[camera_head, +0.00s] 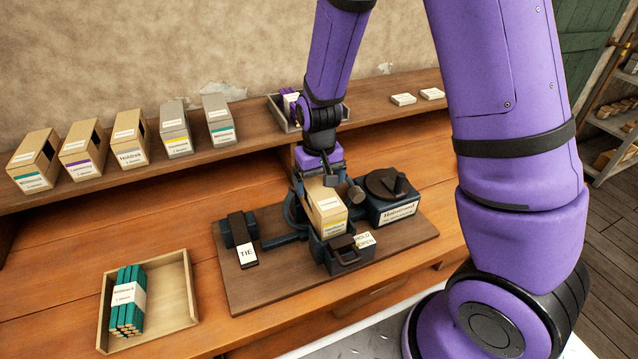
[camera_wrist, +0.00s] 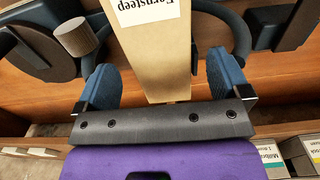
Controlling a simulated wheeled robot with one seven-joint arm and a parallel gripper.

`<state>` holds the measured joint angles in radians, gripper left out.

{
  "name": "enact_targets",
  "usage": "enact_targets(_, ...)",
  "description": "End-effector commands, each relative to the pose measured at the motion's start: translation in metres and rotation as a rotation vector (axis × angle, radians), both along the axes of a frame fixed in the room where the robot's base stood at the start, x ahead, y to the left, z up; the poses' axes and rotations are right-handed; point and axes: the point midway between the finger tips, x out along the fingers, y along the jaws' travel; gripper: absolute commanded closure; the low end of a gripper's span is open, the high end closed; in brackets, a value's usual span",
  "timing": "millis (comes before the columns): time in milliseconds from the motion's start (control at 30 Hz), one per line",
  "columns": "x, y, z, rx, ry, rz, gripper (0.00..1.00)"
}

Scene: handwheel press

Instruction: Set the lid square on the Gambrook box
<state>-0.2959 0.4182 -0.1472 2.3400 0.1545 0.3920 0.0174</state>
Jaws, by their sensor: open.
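A tan box (camera_head: 328,208) with a yellow band stands in the dark press (camera_head: 352,252) on the wooden board. In the wrist view its label reads "Fernsteep" (camera_wrist: 150,12). My gripper (camera_head: 322,172) is at its far end; in the wrist view the blue fingers (camera_wrist: 163,82) stand open on either side of the box, with gaps beside it. I cannot make out a box labelled Gambrook; several shelf labels are too small to read surely. I cannot make out a separate lid.
Several labelled boxes (camera_head: 130,148) stand along the back shelf, beside a small tray (camera_head: 345,112). A wooden tray (camera_head: 185,290) with a green bundle (camera_head: 128,300) lies front left. A block marked "TIE" (camera_head: 247,254) and a dark unit with a crank (camera_head: 392,195) flank the press.

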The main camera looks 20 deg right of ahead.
Motion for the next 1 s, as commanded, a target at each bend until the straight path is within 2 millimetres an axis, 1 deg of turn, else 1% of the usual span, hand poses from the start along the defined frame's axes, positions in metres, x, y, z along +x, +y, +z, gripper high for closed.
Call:
enact_targets(300,0.001,0.001,0.055,0.002,-0.005,-0.001,0.05)
enact_targets(500,0.001,0.000,0.083,0.001,-0.004,-0.001,0.05)
enact_targets(600,0.000,0.000,0.092,0.001,-0.003,-0.001,0.05)
enact_targets(700,0.000,0.000,0.096,0.000,0.000,-0.001,0.05)
enact_targets(1000,0.000,0.000,0.097,0.000,0.000,-0.001,0.05)
